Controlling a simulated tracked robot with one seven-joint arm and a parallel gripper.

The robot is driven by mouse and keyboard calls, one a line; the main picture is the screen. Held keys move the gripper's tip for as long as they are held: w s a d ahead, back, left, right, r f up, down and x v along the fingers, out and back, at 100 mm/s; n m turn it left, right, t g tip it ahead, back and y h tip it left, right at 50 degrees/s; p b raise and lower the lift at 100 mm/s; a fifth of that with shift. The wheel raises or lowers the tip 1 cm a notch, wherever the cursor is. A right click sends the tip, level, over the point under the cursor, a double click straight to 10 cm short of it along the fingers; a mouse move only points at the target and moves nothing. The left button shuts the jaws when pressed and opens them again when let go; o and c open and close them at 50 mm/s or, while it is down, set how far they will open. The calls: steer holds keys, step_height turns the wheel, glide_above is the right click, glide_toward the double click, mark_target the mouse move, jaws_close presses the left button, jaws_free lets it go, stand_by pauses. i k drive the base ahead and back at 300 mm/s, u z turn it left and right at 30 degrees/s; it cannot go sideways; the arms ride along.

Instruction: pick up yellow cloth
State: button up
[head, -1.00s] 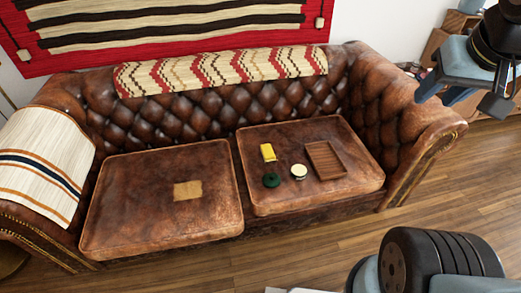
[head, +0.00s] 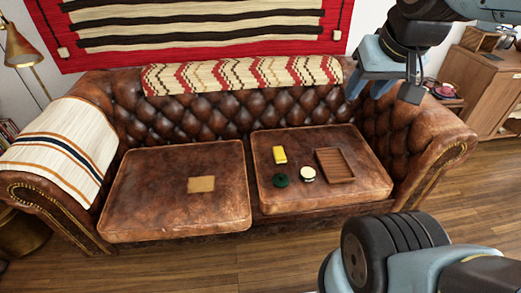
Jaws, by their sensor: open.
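A small bright yellow piece (head: 279,155), which looks like the folded yellow cloth, lies on the right seat cushion of the brown leather sofa (head: 322,198). A flat tan square (head: 201,184) lies on the left cushion; its material is hard to tell. My gripper (head: 389,93) is at the upper right, pointing down, in front of the sofa's right back and arm in the picture. Its fingers are apart with nothing between them. It is to the right of the yellow piece and clear of it.
Beside the yellow piece are a dark green round item (head: 281,180), a small round cream-topped container (head: 308,174) and a brown wooden tray (head: 334,165). A striped throw (head: 62,150) covers the left armrest. A wooden cabinet (head: 492,85) stands at right.

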mark_target(279, 154)
steer(key=u, duration=0.1)
steer(key=i, duration=1)
